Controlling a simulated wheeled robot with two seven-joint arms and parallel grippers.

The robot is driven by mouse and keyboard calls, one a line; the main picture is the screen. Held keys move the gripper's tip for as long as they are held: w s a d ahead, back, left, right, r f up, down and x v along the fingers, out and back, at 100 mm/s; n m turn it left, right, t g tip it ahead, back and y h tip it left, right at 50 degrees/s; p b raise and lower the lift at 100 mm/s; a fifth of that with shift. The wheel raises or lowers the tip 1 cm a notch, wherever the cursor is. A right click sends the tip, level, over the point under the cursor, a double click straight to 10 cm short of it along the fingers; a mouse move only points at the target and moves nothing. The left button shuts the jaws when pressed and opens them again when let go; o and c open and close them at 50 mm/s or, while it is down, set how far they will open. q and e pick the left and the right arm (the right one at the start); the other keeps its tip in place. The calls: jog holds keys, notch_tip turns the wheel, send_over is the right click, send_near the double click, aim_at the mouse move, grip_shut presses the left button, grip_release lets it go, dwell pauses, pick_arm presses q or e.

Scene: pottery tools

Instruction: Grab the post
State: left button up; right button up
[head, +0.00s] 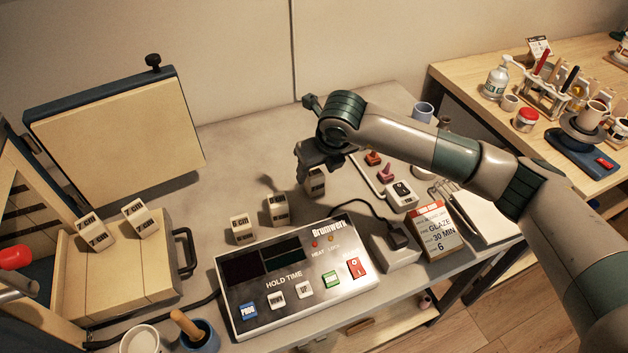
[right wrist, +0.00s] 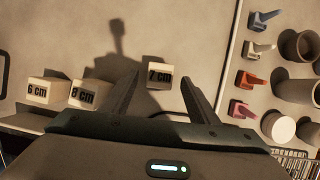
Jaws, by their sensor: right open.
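Three pale posts stand in a row on the grey table behind the control box: one at left (head: 242,228), one in the middle (head: 276,208) and one at right (head: 316,184). In the right wrist view they read 6 cm (right wrist: 38,91), 8 cm (right wrist: 83,94) and 7 cm (right wrist: 160,76). My right gripper (head: 317,166) is over the right post and hides its upper part. In the wrist view its fingers (right wrist: 160,84) are open, with the 7 cm post showing between their tips. I cannot tell the remaining height gap. My left gripper is not in view.
The control box (head: 245,318) with a cable stands in front of the posts. An open kiln with two more posts (head: 95,231) (head: 140,219) is at left. Coloured small pieces (head: 373,158), a glaze card (head: 436,231) and cups are at right.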

aim_at(316, 175)
jog(key=shift+w+f+p, duration=0.15)
jog(key=shift+f+p, duration=0.3)
jog(key=shift+p, duration=0.1)
jog(key=p+x, duration=0.1)
jog(key=x, duration=0.2)
jog(key=shift+p, duration=0.3)
jog(key=shift+w+a+f, duration=0.1)
jog(key=shift+f, duration=0.45)
jog(key=c, duration=1.2)
